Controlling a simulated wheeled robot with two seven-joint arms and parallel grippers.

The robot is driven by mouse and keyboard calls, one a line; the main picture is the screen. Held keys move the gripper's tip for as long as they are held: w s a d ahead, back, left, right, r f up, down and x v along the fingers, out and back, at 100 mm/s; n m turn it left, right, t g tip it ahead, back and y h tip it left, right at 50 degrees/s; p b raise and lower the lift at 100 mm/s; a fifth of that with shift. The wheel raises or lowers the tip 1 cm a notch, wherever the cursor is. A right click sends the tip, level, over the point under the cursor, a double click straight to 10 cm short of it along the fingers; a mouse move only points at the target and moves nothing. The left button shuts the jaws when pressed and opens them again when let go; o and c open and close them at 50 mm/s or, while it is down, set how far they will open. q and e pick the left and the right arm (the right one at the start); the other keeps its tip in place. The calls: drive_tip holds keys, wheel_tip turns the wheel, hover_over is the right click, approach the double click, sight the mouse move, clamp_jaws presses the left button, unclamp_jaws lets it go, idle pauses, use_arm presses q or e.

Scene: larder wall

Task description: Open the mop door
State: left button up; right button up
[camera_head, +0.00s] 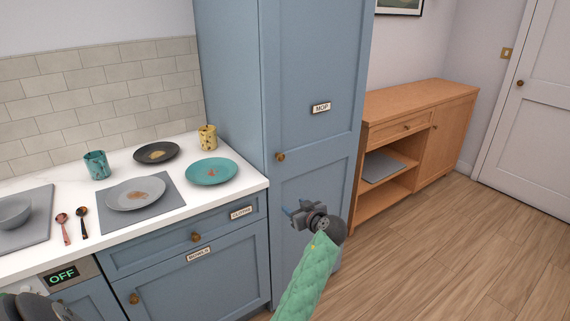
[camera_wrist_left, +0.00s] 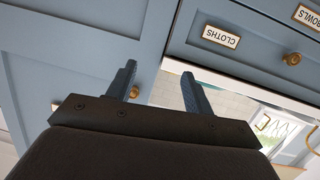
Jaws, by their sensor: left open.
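The mop door (camera_head: 308,75) is the tall blue cupboard door with a MOP label (camera_head: 321,108); it looks shut. Its round brass knob (camera_head: 280,157) is on the door's left side. My left gripper (camera_head: 296,208) is open and empty, below and a little right of the knob in the head view, in front of the cupboard. In the left wrist view, its two fingers (camera_wrist_left: 158,72) stand apart with nothing between them. A brass knob (camera_wrist_left: 136,92) shows there, partly hidden behind one finger. My right gripper cannot be made out.
The white counter (camera_head: 240,185) at left bears plates, cups and spoons. Below it are a CLOTHS drawer (camera_head: 160,236) and a BOWLS front (camera_head: 225,265), both shut. A wooden sideboard (camera_head: 415,95) stands right of the cupboard. The wood floor (camera_head: 450,260) at right is clear.

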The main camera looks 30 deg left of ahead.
sight(282, 159)
use_arm(q)
drive_tip(key=w+a+r+n+y, duration=0.3)
drive_tip(key=w+r, duration=0.3)
drive_tip(key=r, duration=0.4)
drive_tip(key=p+x, duration=0.2)
drive_tip(key=x, duration=0.5)
drive_tip(key=shift+r, duration=0.1)
drive_tip(key=shift+w+a, duration=0.2)
drive_tip(key=shift+a, duration=0.2)
use_arm(e)
drive_tip(key=shift+g+h, duration=0.4)
drive_tip(key=d+r, duration=0.1)
drive_tip(key=s+r, duration=0.1)
drive_tip(key=d+r, duration=0.1)
drive_tip(key=shift+s+d+r, duration=0.25)
drive_tip(key=shift+s+d, duration=0.05)
drive_tip(key=shift+s, duration=0.05)
use_arm(q)
clamp_jaws()
use_arm(e)
drive_tip(key=shift+a+f, duration=0.1)
drive_tip(key=shift+f, duration=0.1)
